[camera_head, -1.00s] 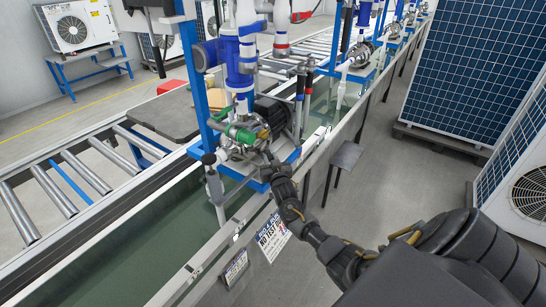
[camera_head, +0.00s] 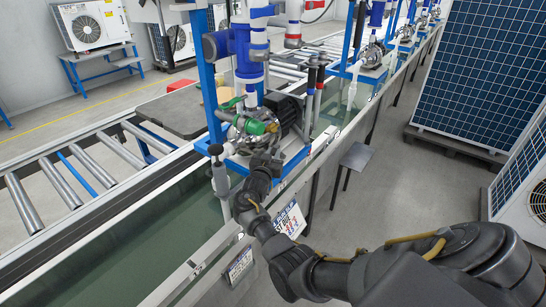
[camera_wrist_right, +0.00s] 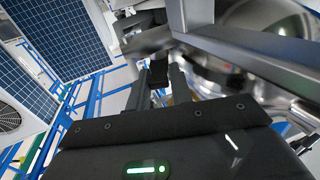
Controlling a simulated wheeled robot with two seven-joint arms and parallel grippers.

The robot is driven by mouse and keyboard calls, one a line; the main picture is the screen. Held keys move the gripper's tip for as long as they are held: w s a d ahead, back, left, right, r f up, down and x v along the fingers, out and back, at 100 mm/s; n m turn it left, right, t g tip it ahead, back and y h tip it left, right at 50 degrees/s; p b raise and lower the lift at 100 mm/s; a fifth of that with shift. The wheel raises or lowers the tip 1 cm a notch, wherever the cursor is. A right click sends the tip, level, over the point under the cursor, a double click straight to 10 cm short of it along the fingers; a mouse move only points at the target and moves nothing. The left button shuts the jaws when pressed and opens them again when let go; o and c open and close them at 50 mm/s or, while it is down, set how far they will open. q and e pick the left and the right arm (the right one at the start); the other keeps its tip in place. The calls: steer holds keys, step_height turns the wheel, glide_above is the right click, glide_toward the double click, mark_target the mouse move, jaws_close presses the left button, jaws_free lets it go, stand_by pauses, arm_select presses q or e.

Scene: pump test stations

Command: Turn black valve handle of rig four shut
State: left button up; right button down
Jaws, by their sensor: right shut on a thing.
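The near pump rig, with a blue upright housing (camera_head: 247,55) and a black motor (camera_head: 284,112), stands over the trough at the centre of the head view. My right gripper (camera_head: 264,160) is at its lower front, below the green fitting (camera_head: 250,125). In the right wrist view, the two fingers of my right gripper (camera_wrist_right: 160,82) are shut on a dark piece, which looks like the black valve handle (camera_wrist_right: 158,72). In the head view the gripper hides the handle. I cannot read the rig's number. My left gripper is not in view.
Signs (camera_head: 290,219) hang on the trough's front side. A grey side shelf (camera_head: 356,157) juts out to the right. More rigs line the trough behind. Open floor lies before the solar panels (camera_head: 480,75).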

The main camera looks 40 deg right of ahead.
steer(key=c, duration=1.5)
jaws_free()
steer(key=shift+o, duration=1.3)
steer(key=shift+d, duration=0.1)
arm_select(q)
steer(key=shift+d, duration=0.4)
arm_select(e)
steer(key=shift+r, duration=0.1)
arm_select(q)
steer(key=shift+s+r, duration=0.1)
arm_select(e)
steer(key=shift+a, duration=0.2)
